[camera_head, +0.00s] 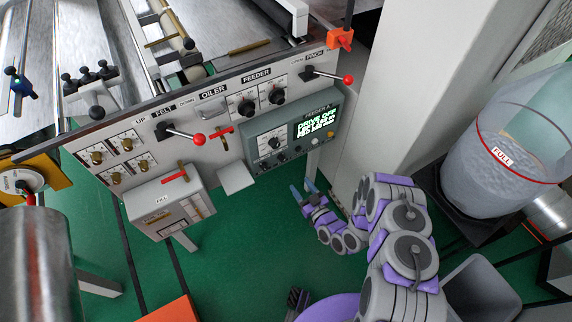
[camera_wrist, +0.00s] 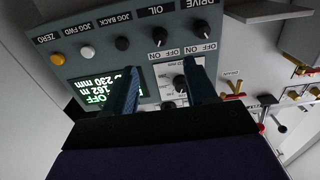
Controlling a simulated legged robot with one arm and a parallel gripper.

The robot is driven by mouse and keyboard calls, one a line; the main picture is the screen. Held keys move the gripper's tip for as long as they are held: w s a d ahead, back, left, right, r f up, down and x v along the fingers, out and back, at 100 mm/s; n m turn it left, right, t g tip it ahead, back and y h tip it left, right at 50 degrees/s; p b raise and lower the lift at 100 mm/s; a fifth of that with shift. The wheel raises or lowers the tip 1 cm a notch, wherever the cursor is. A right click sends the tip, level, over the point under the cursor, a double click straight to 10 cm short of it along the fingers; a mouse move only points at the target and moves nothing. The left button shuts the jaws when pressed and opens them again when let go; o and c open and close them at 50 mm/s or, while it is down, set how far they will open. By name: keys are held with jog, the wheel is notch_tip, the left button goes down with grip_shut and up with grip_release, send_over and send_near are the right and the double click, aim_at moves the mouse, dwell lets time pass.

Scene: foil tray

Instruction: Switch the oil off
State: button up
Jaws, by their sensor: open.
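The oil switch (camera_wrist: 160,36) is a black round knob under the OIL label on the grey-green feeder panel (camera_wrist: 230,45), with ON/OFF marks beside it. I cannot tell which way it points. In the head view it is a small dark knob (camera_head: 282,157) along the panel's lower edge. My gripper (camera_wrist: 160,68) is open and empty, its two blue fingers spread below the knob row in the wrist view. In the head view my gripper (camera_head: 304,188) is below the panel, apart from it. The panel display (camera_head: 316,124) reads DRIVE OFF.
The drive knob (camera_wrist: 204,31) and jog back knob (camera_wrist: 122,43) flank the oil switch. White (camera_wrist: 86,51) and yellow (camera_wrist: 57,58) buttons lie beyond. A red-knobbed lever (camera_head: 347,79) sticks out above the panel. A white column (camera_head: 385,100) stands right; green floor lies below.

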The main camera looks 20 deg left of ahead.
aim_at(284, 161)
jog(key=b+x, duration=0.2)
jog(key=x, duration=1)
jog(key=shift+w+a+b, duration=0.15)
jog(key=shift+w+b, duration=0.05)
jog(key=shift+b, duration=0.2)
jog(key=c, duration=1)
